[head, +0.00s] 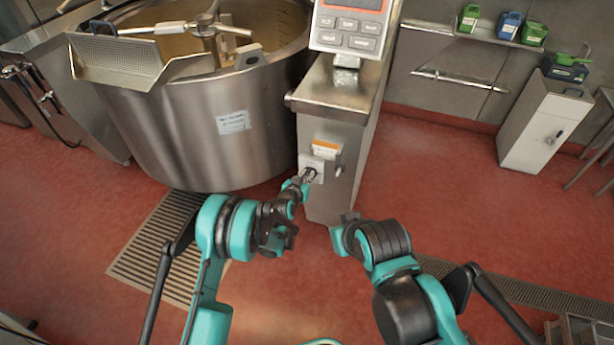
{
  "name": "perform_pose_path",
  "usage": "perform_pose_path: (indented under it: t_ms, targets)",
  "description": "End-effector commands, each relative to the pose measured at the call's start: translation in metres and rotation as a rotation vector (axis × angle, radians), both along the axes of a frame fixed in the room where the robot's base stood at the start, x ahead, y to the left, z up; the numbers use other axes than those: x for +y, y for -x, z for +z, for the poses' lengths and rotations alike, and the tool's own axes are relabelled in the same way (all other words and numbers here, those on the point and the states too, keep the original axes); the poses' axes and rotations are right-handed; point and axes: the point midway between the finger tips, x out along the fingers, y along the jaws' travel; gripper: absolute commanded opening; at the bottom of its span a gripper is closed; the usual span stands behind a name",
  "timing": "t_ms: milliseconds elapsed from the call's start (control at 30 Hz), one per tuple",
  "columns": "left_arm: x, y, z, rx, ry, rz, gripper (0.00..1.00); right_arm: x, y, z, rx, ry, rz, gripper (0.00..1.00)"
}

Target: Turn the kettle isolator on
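The kettle isolator (306,161) is a small pale box on the front of the steel control column, under an orange-and-white label (326,151). My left gripper (309,175) is right at the isolator and covers its lower part. Its fingers look to be around or against the switch, but contact and the knob's position are too small to tell. The large steel mixing kettle (190,130) stands left of the column. My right gripper (346,222) is low in front of the column, apart from the isolator; its fingers are not clear.
A control panel with grey buttons (346,33) tops the column (340,85). A dark small fitting (339,163) sits right of the isolator. A white cabinet (540,125) stands at the right wall. Red floor (430,170) is clear right of the column; a drain grate (150,250) lies left.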

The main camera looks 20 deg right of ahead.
Motion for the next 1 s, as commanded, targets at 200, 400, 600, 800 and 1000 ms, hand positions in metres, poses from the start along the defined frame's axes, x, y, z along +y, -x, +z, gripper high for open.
perform_pose_path:
  t_ms: [200, 400, 600, 800, 1000]
  targets:
    - [0.000, 0.000, 0.000, -0.001, -0.001, 0.000, 0.00, 0.000, 0.000, 0.000, 0.000, 0.000, 0.000, 0.00]
    - [-0.001, 0.001, 0.000, -0.017, -0.025, -0.001, 0.00, 0.000, 0.000, 0.000, 0.000, 0.000, 0.000, 0.00]
    - [-0.003, 0.002, -0.001, -0.070, -0.106, -0.002, 0.00, 0.000, 0.000, 0.000, 0.000, 0.000, 0.000, 0.00]
    - [-0.007, 0.005, -0.001, -0.163, -0.241, -0.003, 0.00, 0.000, 0.000, 0.000, 0.000, 0.000, 0.000, 0.00]
    - [-0.011, 0.008, -0.003, -0.269, -0.397, -0.003, 0.00, 0.000, 0.000, 0.000, 0.000, 0.000, 0.000, 0.00]
